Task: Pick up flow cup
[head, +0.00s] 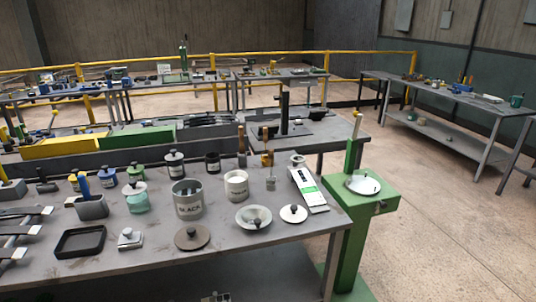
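I cannot tell for certain which item is the flow cup. A small grey metal cup (256,189) stands on the near workbench (130,262), right of a white pot (236,184); it is too small to make out well. A wide pale dish (253,217) with a dark centre sits in front of it. Neither of my grippers is in view.
A white lid with a dark knob (294,213), a brown disc (192,238) and a black tray (79,241) lie along the near bench's front. A green stand (350,215) rises beside the bench; floor farther right is clear.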

